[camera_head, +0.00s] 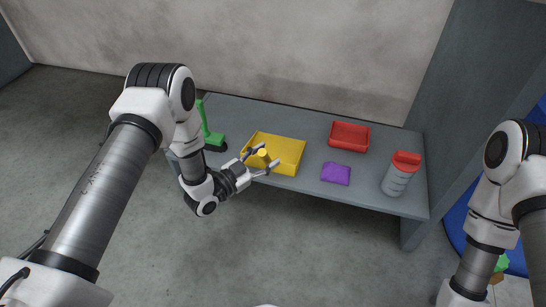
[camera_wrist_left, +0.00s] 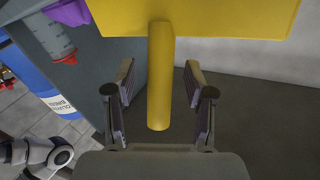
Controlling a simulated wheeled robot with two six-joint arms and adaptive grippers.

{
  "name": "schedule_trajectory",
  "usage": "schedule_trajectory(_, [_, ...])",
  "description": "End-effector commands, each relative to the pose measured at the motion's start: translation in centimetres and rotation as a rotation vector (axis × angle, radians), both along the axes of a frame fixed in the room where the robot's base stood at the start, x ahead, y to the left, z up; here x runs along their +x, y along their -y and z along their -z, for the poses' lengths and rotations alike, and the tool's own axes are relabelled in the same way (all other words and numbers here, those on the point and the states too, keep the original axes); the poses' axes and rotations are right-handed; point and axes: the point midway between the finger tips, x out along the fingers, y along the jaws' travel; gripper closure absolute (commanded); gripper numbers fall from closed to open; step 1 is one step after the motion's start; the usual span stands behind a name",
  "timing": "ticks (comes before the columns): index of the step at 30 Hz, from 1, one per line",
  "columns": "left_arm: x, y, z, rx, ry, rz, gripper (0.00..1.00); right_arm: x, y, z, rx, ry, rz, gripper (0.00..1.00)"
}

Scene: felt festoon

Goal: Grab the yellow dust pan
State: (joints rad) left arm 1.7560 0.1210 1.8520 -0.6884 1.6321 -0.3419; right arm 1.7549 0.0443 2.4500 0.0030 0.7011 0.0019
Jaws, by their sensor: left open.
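The yellow dust pan (camera_head: 283,150) lies on the grey bench, its short handle pointing toward my left gripper. My left gripper (camera_head: 266,162) is open, with its fingers on either side of the handle at the front edge of the bench. In the left wrist view, the yellow pan (camera_wrist_left: 220,15) fills the top and its handle (camera_wrist_left: 160,80) runs down between the two open fingers (camera_wrist_left: 160,100). A gap shows on both sides of the handle. My right arm shows at the right of the head view, but its gripper is out of view.
On the grey bench (camera_head: 310,187) are a green brush (camera_head: 212,138) at the left, a red tray (camera_head: 349,136), a purple folded cloth (camera_head: 335,174) and a grey bottle with a red lid (camera_head: 400,175). A grey panel (camera_head: 466,70) stands at the right.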

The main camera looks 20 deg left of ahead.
Motion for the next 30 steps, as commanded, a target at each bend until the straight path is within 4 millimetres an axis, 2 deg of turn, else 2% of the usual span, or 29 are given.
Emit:
schedule_trajectory(1, [0.0, 0.0, 0.0, 0.000, 0.000, 0.000, 0.46, 0.0, 0.0, -0.1, 0.000, 0.000, 0.000, 0.60])
schedule_trajectory(3, [0.0, 0.0, 0.0, 0.000, 0.000, 0.000, 0.71, 0.0, 0.0, -0.1, 0.000, 0.000, 0.000, 0.60])
schedule_trajectory(5, [0.0, 0.0, 0.0, 0.000, 0.000, 0.000, 0.92, 0.0, 0.0, -0.1, 0.000, 0.000, 0.000, 0.60])
schedule_trajectory(6, [0.0, 0.0, 0.0, 0.000, 0.000, 0.000, 1.00, 0.0, 0.0, -0.1, 0.000, 0.000, 0.000, 0.60])
schedule_trajectory(17, [0.0, 0.0, -0.2, 0.000, 0.000, -0.001, 1.00, 0.0, 0.0, -0.2, 0.000, -0.001, 0.000, 0.60])
schedule_trajectory(22, [0.0, 0.0, -1.5, 0.000, 0.002, -0.001, 1.00, -0.1, 0.0, -1.2, 0.000, -0.002, -0.002, 0.60])
schedule_trajectory(28, [0.0, 0.0, -4.5, 0.000, 0.002, -0.001, 1.00, -0.2, -0.1, -3.5, 0.001, -0.004, -0.006, 0.60])
schedule_trajectory(30, [-1.4, -0.5, -4.1, -0.001, -0.004, -0.003, 1.00, -0.2, -0.1, -3.8, 0.001, -0.005, -0.007, 0.60])
